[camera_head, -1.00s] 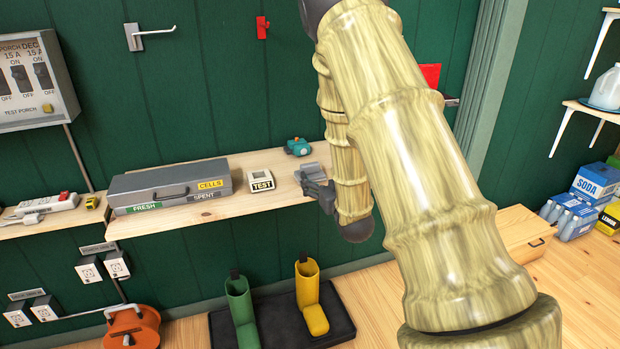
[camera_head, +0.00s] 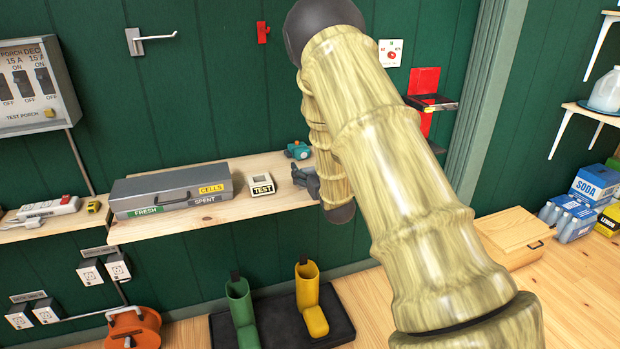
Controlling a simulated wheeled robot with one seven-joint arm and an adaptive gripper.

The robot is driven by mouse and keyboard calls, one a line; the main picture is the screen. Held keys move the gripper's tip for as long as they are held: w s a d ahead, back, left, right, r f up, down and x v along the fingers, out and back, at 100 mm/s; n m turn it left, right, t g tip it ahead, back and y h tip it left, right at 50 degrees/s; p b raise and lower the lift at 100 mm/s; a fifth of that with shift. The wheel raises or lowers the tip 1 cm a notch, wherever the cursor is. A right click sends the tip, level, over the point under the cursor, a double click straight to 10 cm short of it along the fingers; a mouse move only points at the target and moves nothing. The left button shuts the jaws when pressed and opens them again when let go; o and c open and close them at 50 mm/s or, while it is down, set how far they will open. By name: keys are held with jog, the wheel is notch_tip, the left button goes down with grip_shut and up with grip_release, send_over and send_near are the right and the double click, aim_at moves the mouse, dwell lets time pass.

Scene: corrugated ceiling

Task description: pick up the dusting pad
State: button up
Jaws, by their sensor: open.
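I cannot make out a dusting pad for certain; my arm hides part of the shelf and wall. My gripper (camera_head: 304,180) is at the right part of the wooden shelf (camera_head: 225,216), beside my arm. It looks small and dark grey, its jaws open, with nothing visible between them. A small teal object (camera_head: 298,151) lies on the shelf just behind the gripper, apart from it in the picture. I cannot tell what it is.
Left of the gripper are a white TEST box (camera_head: 261,184) and a grey CELLS case (camera_head: 172,188). A red wall holder (camera_head: 424,82) is right of my arm. Below stand green (camera_head: 241,310) and yellow boots (camera_head: 311,300) on a dark tray (camera_head: 340,327). A wooden box (camera_head: 508,240) sits right.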

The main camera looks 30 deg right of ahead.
aim_at(310, 167)
jog(key=c, duration=1)
jog(key=shift+r, duration=0.15)
jog(key=shift+r, duration=0.25)
notch_tip(310, 167, up, 3)
jog(key=shift+f, duration=0.2)
jog(key=s+a, duration=0.3)
jog(key=s, duration=0.1)
jog(key=s+a+r+b, duration=0.1)
jog(key=s+a, duration=0.2)
jog(key=s, duration=0.1)
jog(key=s+a+b, duration=0.1)
jog(key=s+a, duration=0.2)
jog(key=s, duration=0.2)
jog(key=shift+a+r, duration=0.2)
jog(key=shift+r, duration=0.15)
